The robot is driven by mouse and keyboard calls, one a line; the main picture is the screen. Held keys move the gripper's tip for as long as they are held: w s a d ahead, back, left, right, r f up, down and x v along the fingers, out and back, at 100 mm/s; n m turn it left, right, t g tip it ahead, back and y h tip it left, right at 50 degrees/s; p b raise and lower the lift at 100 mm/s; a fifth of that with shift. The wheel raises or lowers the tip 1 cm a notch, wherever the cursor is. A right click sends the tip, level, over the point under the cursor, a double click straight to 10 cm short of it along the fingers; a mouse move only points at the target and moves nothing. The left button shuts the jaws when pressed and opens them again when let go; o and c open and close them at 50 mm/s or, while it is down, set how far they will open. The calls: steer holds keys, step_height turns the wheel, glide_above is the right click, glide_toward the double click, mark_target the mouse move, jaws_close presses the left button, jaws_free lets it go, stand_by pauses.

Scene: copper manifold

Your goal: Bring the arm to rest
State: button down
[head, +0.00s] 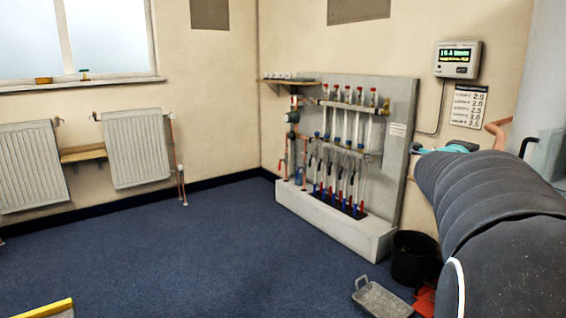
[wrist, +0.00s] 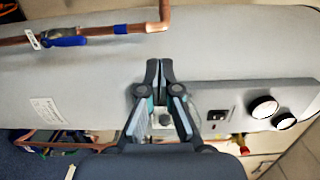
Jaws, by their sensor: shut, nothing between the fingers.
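My gripper (wrist: 160,68) shows in the wrist view with its fingertips together. It is shut and empty, in front of a large pale grey cylinder (wrist: 75,75). I cannot tell whether the fingertips touch the cylinder. In the head view my dark ribbed arm fills the lower right, and the gripper does not show there. The copper manifold (head: 345,125) stands against a grey panel in the corner of the room.
A copper pipe (wrist: 100,33) with a blue-handled valve (wrist: 65,38) runs along the cylinder. In the head view a black bucket (head: 412,260) and a grey tray (head: 382,300) stand near my arm.

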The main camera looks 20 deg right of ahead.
steer(key=w+a+f+n+t+y, duration=0.3)
steer(key=w+a+f+n+y, duration=0.25)
steer(key=f+n, duration=0.2)
steer(key=s+a+f+n+y, duration=0.2)
steer(key=a+f+n+y, duration=0.55)
steer(key=a, duration=0.65)
steer(key=s+a+f+n+g+y, duration=0.1)
steer(key=s+a+f+n+g, duration=0.1)
steer(key=s+a+f+n, duration=0.3)
steer(key=s+a+f+n+g+y, duration=0.2)
steer(key=s+a+f+n, duration=0.3)
steer(key=s+a+n, duration=0.5)
steer(key=s+a+g, duration=0.1)
steer(key=s+a, duration=0.6)
steer(key=a, duration=0.2)
steer(key=shift+s+a+n+g, duration=0.15)
steer(key=shift+n+g, duration=0.15)
steer(key=shift+n, duration=0.1)
steer(key=shift+r, duration=0.1)
